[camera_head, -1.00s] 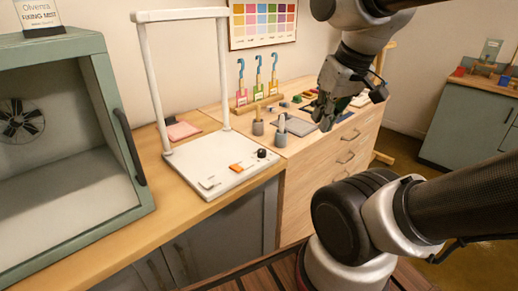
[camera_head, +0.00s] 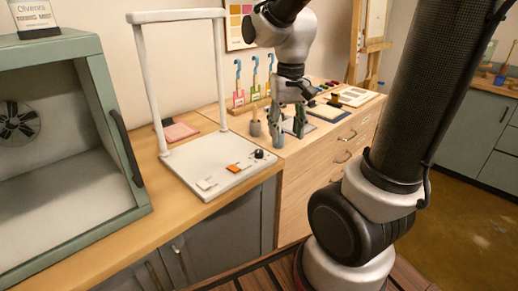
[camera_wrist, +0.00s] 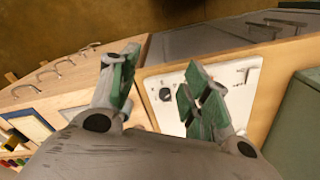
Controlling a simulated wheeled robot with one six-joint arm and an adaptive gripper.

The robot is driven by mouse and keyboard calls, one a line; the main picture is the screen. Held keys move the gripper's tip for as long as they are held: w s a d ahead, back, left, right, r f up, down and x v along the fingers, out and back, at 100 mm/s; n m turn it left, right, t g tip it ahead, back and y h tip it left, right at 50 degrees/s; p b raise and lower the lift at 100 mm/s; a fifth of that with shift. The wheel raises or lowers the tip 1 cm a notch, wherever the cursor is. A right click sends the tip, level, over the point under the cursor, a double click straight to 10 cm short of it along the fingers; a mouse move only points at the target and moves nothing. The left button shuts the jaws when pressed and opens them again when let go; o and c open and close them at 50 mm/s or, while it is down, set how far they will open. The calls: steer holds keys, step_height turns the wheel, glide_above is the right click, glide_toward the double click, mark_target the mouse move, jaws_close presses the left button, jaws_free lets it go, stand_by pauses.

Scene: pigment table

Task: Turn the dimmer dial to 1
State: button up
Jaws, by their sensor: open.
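The dimmer dial (camera_head: 259,154) is a small black knob near the right corner of a white panel (camera_head: 205,158) with an upright white frame. An orange switch (camera_head: 233,168) sits to its left. In the wrist view the dial (camera_wrist: 165,95) shows between my fingers, with a light pointer mark; I cannot read any numbers. My gripper (camera_head: 287,136) is open and empty, pointing down, to the right of the dial and apart from it. In the wrist view my gripper (camera_wrist: 160,85) has its green-padded fingers spread, one covering part of the panel.
A green cabinet (camera_head: 100,70) with a fan and a dark handle stands at the left. A pink pad (camera_head: 178,131) lies behind the panel. Hooked tools in a rack (camera_head: 247,105) and a grey pot (camera_head: 255,128) stand near my gripper.

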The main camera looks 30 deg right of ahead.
mark_target(259, 151)
steer(key=w+f+m, duration=0.1)
steer(key=w+m, duration=0.2)
steer(key=w+a+f+m, duration=0.1)
steer(key=w+f+m, duration=0.1)
steer(key=w+m, duration=0.1)
steer(key=w+a+f+m+g, duration=0.1)
steer(key=w+f+m, duration=0.1)
steer(key=w+m, duration=0.1)
steer(key=shift+w+f+m, duration=0.15)
steer(key=shift+m, duration=0.15)
steer(key=w+m, duration=0.1)
steer(key=m, duration=0.1)
steer(key=w+r+m, duration=0.1)
steer(key=m, duration=0.1)
steer(key=shift+w+a+m, duration=0.1)
steer(key=shift+w+m, duration=0.05)
steer(key=shift+m, duration=0.25)
steer(key=m, duration=0.2)
steer(key=shift+w+m+t, duration=0.1)
steer(key=shift+m+t, duration=0.2)
steer(key=shift+f, duration=0.15)
step_height(259, 151, down, 8)
steer(key=shift+r, duration=0.25)
steer(key=shift+c, duration=0.2)
steer(key=c, duration=1)
